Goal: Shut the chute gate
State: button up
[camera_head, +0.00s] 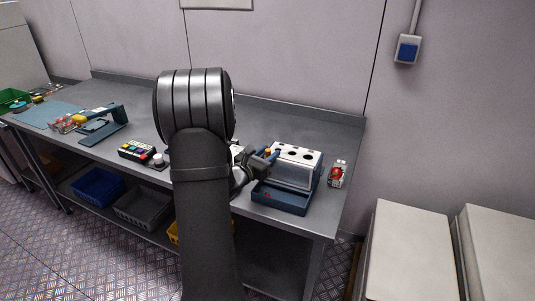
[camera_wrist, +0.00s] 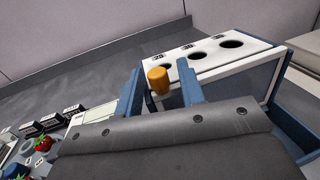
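My gripper (camera_head: 264,158) is at the left side of the box. In the wrist view its blue fingers (camera_wrist: 163,84) are apart, with the orange knob showing between them. The right finger looks close to the knob; contact is not clear.
A panel with coloured buttons (camera_head: 137,150) lies left of my arm, and strawberries (camera_wrist: 42,144) show at lower left in the wrist view. A blue stand (camera_head: 108,125) is farther left.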

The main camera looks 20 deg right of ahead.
jog(key=v, duration=1.7)
jog(key=shift+a, duration=0.2)
jog(key=shift+d, duration=0.1)
jog(key=x, duration=1.7)
jog(key=shift+d, duration=0.15)
